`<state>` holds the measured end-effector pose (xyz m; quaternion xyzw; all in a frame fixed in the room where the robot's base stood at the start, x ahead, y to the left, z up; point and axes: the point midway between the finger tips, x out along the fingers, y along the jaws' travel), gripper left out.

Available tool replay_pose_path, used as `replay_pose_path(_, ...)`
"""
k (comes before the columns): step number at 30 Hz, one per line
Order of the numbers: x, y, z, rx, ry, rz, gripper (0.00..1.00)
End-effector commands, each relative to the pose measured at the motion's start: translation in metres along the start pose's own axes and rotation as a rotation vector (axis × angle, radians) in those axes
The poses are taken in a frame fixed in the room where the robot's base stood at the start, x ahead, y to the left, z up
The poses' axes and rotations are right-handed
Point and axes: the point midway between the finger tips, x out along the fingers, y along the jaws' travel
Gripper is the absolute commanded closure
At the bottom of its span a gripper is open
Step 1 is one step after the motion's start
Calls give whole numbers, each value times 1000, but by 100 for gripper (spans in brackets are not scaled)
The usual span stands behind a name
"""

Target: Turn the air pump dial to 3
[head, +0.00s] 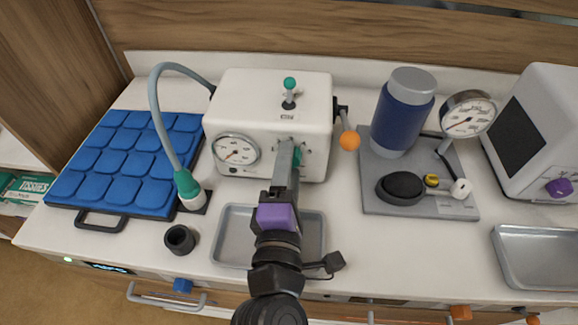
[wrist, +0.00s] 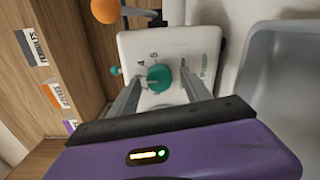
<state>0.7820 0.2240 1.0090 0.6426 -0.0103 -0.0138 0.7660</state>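The air pump (head: 238,100) is a white box at the back of the counter, with a round gauge (head: 236,150) on its front and a teal-topped toggle on top. Its teal dial (wrist: 159,77) is on the front face, and in the head view it is mostly hidden behind my gripper (head: 289,152). In the wrist view my gripper (wrist: 159,80) is open, with one finger on each side of the dial. Contact with the dial cannot be made out. Small numerals, seemingly 4 and 5, show beside the dial; its setting is unreadable.
An orange-ended lever (head: 349,140) sticks out at the pump's right side. A metal tray (head: 230,240) lies below my arm. A blue cushion (head: 130,150) and a teal-ended hose (head: 187,185) are left. A grey board (head: 400,205) with a blue canister is right.

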Motion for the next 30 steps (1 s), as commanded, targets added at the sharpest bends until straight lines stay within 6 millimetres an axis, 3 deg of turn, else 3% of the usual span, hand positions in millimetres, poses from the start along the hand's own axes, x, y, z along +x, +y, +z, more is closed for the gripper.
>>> replay_pose_path(7, -9, 0, -1, -1, 1, 1, 43)
replay_pose_path(15, -53, -2, -1, 0, 3, 0, 43)
replay_pose_path(21, -74, -1, 0, 0, 1, 0, 43)
replay_pose_path(30, -78, 0, 0, 0, 0, 0, 43)
